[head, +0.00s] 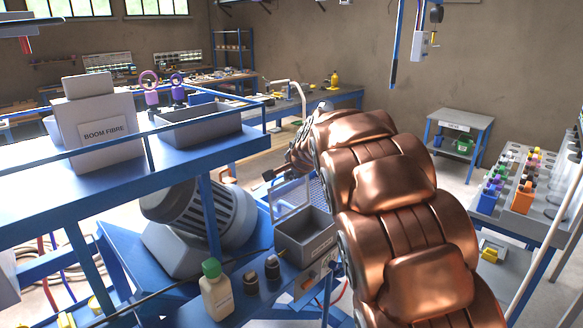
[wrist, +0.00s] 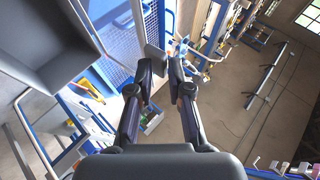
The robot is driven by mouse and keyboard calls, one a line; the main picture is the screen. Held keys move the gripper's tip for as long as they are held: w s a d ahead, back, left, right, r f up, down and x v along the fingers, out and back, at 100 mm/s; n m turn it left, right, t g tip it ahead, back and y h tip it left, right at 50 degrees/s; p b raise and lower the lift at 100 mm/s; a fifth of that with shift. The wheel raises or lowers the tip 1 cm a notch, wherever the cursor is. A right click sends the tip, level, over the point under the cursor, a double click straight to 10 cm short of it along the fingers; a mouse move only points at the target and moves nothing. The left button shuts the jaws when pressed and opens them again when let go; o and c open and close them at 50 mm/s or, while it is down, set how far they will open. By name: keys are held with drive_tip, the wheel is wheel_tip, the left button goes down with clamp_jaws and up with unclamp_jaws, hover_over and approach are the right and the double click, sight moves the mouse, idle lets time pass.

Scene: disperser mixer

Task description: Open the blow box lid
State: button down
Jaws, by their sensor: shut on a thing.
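The blow box (head: 303,238) is a grey open-topped box on the blue machine frame, just left of my arm in the head view. Its lid (head: 290,198) stands raised above the box's back edge, as a thin pale frame with a see-through middle. My gripper (head: 270,175) is at the lid's upper edge, partly hidden by my copper-coloured arm. In the wrist view my gripper (wrist: 165,66) is closed on a small grey part of the lid, and little of the held part shows. The box's grey inside (wrist: 45,45) fills the upper left there.
A green-capped bottle (head: 216,292) and two dark jars (head: 262,275) stand in front of the box. A motor (head: 205,212) is to its left, under a blue shelf (head: 75,195). A rack of coloured bottles (head: 515,180) stands at the right.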

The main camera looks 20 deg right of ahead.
drive_tip(key=shift+f, duration=0.3)
drive_tip(key=c, duration=1.2)
unclamp_jaws()
drive_tip(key=shift+c, duration=0.2)
drive_tip(key=shift+r, duration=0.1)
drive_tip(key=shift+r, duration=0.15)
drive_tip(key=v, duration=1.1)
drive_tip(key=shift+s+r, duration=0.2)
drive_tip(key=shift+s, duration=0.1)
drive_tip(key=shift+a, duration=0.1)
